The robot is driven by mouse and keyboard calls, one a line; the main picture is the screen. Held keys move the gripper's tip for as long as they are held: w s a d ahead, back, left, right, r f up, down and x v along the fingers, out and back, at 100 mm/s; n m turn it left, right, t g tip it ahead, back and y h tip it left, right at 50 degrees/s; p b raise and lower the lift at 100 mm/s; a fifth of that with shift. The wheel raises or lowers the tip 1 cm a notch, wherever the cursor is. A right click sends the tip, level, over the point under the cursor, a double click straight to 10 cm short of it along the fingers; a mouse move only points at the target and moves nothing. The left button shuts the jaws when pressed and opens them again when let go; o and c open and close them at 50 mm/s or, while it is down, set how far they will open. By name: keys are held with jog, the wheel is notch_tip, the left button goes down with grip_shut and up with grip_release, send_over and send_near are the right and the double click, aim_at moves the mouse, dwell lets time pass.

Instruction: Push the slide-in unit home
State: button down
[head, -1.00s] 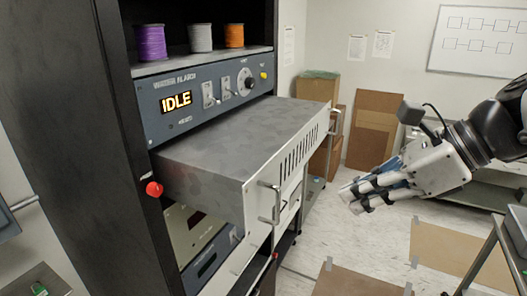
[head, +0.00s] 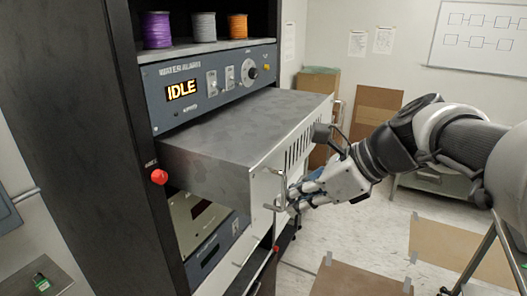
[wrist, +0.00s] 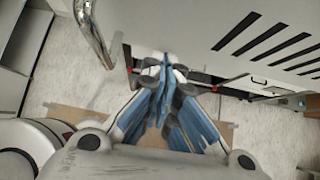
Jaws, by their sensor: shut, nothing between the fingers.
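The slide-in unit (head: 235,130) is a grey box with a pale vented front panel. It sticks well out of the dark rack, below the panel that reads IDLE. Its front carries a metal handle (head: 279,190) near the left end and another at the far right end. My gripper (head: 292,206) is shut and empty, close in front of the panel beside the near handle. In the wrist view my blue-padded fingers (wrist: 165,75) are together below the panel (wrist: 245,35), with the handle (wrist: 92,30) to their left. I cannot tell whether the fingertips touch the panel.
A red knob (head: 159,177) sits on the rack's front edge. Another unit (head: 205,235) sits in the rack below. Spools (head: 157,29) stand on the shelf above. Cardboard sheets (head: 360,278) lie on the floor, and a cart stands at the right.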

jog(key=w+a+p, duration=0.3)
jog(key=a, duration=0.3)
jog(key=w+a+p, duration=0.3)
jog(key=a, duration=0.3)
jog(key=w+a+p, duration=0.3)
jog(key=w+a, duration=0.1)
jog(key=a, duration=0.1)
jog(key=shift+w+a+p, duration=0.1)
jog(key=shift+a+p, duration=0.25)
jog(key=shift+a, duration=0.05)
jog(key=shift+r, duration=0.1)
jog(key=shift+d, duration=0.1)
